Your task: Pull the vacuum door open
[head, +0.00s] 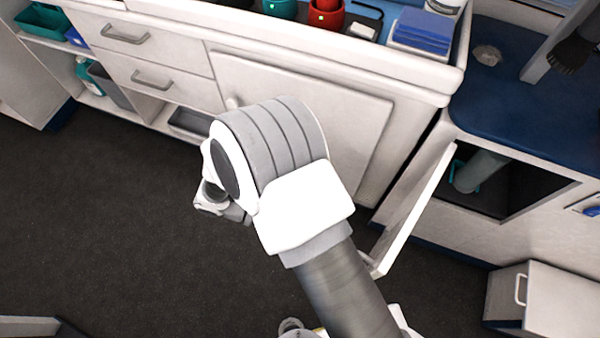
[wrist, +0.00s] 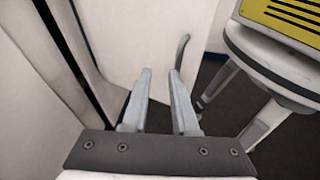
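The vacuum door (head: 412,215) is a white panel standing swung out from its cabinet on the right of the head view. Behind it, the dark compartment (head: 515,190) is exposed, with a grey hose-like cylinder (head: 480,172) inside. In the wrist view, a white panel (wrist: 130,40), which looks like this door, carries a grey handle (wrist: 183,52) near its right edge. My gripper (wrist: 160,78) is open, with a gap between its fingers and nothing seen held. My arm hides the fingers in the head view.
A white counter with drawers (head: 150,45) and a large cupboard door (head: 345,120) stands behind my arm. A blue-topped counter (head: 510,110) is above the compartment. A white box-like drawer front with a handle (head: 550,300) juts out at lower right. Dark floor (head: 100,230) at left is clear.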

